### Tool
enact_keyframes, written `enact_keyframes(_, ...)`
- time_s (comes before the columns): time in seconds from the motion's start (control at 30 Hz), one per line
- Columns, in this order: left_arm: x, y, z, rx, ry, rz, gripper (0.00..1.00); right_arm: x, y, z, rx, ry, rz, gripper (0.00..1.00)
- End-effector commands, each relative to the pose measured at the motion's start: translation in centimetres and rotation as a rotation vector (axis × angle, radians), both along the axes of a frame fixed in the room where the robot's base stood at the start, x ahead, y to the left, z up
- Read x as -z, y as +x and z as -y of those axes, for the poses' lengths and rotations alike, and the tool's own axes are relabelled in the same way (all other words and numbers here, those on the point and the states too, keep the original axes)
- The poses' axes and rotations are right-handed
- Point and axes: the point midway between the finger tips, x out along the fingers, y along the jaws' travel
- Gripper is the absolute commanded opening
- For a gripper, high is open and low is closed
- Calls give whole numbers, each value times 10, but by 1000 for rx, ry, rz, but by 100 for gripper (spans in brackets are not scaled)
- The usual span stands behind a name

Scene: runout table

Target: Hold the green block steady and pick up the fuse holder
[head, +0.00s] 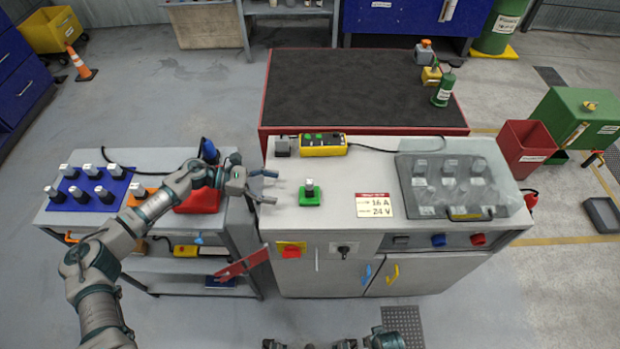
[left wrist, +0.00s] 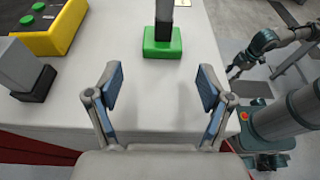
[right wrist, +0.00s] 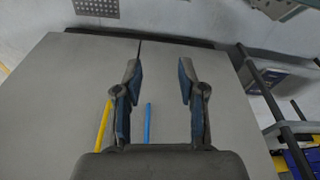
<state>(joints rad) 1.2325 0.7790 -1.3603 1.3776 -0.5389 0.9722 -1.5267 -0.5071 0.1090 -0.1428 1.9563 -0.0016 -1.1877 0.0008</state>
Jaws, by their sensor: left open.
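The green block (head: 310,198) sits on the light bench top, left of the label plate. A fuse holder (head: 309,184), dark with a pale top, stands upright in it. In the left wrist view, the green block (left wrist: 162,43) and the dark fuse holder body (left wrist: 163,14) are ahead of the fingers; the holder's top is cut off. My left gripper (head: 272,187) is open and empty, just left of the block and apart from it. My right gripper (right wrist: 159,82) is open and empty, low before the bench's grey cabinet doors (right wrist: 70,95).
A yellow control box (head: 322,150) and a small grey block (head: 282,148) stand behind. A clear cover (head: 403,178) lies over several holders at right. A label plate (head: 374,206) lies right of the block. A blue tray (head: 68,205) with several holders is on the left cart.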

Motion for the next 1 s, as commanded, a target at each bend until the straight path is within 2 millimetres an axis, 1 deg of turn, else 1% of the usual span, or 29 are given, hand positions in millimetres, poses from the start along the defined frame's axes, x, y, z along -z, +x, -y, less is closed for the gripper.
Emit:
enact_keyframes(0.17, 2, -1, 11, 5, 1, 2, 80, 3, -2, 0, 0, 0, -2, 40)
enact_keyframes(0.5, 20, 1, 62, 4, 1, -2, 80, 15, -2, 0, -1, 0, -9, 40)
enact_keyframes(0.6, 26, 0, 75, 3, 0, -3, 80, 3, 1, 0, 0, 1, -1, 40)
enact_keyframes(0.73, 29, 0, 86, 3, 0, -1, 80, -6, 1, 0, 1, 0, 1, 40)
enact_keyframes(0.83, 30, 1, 92, 2, 0, -2, 80, -11, 2, 0, 1, 0, 1, 40)
enact_keyframes(1.0, 30, 1, 95, 1, 1, 0, 80, -15, 3, 0, 2, 1, 3, 40)
